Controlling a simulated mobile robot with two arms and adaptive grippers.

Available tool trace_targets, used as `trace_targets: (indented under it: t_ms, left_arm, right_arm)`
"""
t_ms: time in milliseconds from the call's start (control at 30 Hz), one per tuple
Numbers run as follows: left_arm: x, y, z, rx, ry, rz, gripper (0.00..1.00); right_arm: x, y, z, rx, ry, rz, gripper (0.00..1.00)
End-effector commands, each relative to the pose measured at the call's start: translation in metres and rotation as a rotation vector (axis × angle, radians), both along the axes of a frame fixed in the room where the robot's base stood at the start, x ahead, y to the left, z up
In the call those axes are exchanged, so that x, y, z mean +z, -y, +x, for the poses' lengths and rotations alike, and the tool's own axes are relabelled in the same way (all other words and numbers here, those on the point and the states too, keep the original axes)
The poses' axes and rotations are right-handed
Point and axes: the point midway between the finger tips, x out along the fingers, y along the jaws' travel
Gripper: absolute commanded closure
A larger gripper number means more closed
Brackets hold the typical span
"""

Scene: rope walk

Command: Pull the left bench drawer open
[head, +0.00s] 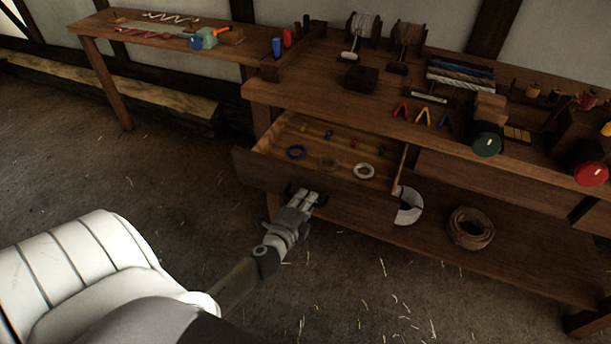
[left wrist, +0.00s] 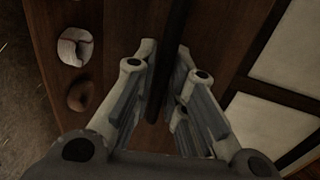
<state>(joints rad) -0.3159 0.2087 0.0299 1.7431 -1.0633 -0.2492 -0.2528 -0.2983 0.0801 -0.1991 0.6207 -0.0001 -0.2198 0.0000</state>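The left bench drawer (head: 325,188) is pulled well out from under the bench top, so its inside shows. Its dark handle (head: 292,189) is on the front panel, partly hidden by my left gripper (head: 309,197). The gripper is at the handle with its fingers closed in around it. In the left wrist view the fingers (left wrist: 165,55) stand either side of a dark bar, with a narrow gap between the tips. The exact contact is hard to see. My right gripper is not in view.
A rope coil (head: 471,228) and a white roll (head: 409,206) are on the lower shelf (head: 520,268). Tools and spools crowd the bench top. The floor in front is clear apart from straw.

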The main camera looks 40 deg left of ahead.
Motion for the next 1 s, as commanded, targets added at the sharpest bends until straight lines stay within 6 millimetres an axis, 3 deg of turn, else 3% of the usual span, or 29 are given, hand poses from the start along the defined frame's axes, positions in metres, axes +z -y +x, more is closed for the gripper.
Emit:
trace_targets:
  t_ms: [100,533,1000]
  left_arm:
    - [0.000,0.000,0.000,0.000,0.000,0.000,0.69]
    - [0.001,0.002,-0.007,-0.001,0.000,-0.001,0.69]
    - [0.017,0.021,-0.085,0.003,-0.002,-0.005,0.69]
  right_arm:
    - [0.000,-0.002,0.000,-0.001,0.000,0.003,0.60]
    - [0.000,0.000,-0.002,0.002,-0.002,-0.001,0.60]
    - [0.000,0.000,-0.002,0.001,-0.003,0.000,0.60]
